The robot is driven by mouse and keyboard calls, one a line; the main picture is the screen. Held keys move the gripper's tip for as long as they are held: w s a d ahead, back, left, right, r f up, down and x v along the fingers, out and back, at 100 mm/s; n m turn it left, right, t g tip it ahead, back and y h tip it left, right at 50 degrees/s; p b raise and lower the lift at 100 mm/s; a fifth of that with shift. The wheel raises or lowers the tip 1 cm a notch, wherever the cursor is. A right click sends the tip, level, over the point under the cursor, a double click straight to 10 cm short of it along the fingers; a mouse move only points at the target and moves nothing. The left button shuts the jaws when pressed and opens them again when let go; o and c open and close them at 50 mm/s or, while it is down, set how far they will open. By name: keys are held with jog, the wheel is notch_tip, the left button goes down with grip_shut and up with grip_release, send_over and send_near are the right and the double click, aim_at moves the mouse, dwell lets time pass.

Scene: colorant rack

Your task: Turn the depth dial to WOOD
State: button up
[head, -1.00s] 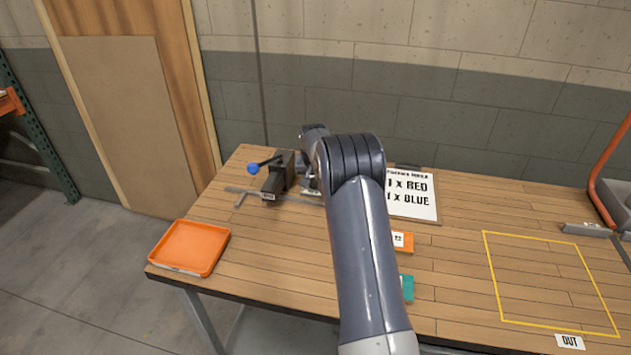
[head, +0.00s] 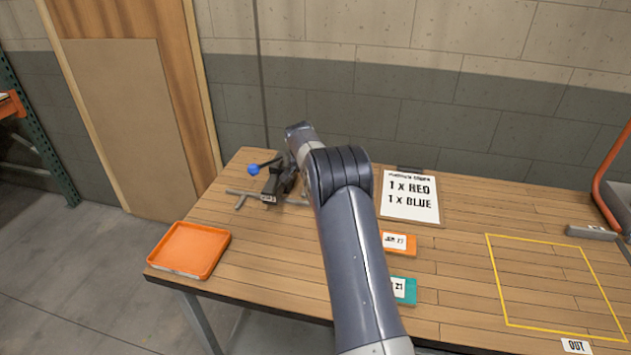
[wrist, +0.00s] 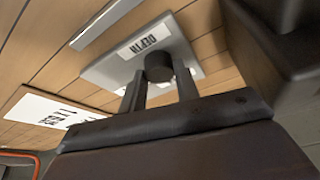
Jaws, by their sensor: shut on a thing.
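In the wrist view the depth dial (wrist: 159,66) is a dark round knob on a grey plate (wrist: 105,70). A white label on the plate reads DEPTH. My gripper (wrist: 160,76) has its two fingers on either side of the knob and is shut on it. White marking beside the knob is partly covered by the knob and fingers. I cannot read WOOD or tell where the dial points.
An orange tray (head: 188,249) lies at the table's left corner. A recipe sheet (head: 410,195), orange block (head: 399,243) and teal block (head: 402,290) lie right of my arm. The yellow-outlined area (head: 493,265) is empty.

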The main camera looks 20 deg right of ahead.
jog(key=o, duration=1)
jog(key=shift+r, duration=0.1)
jog(key=b+v, duration=0.1)
jog(key=v, duration=0.9)
jog(key=shift+s+a+r, duration=0.15)
jog(key=shift+r, duration=0.1)
jog(key=p+x, duration=0.1)
jog(key=x, duration=1)
jog(key=shift+r, duration=0.1)
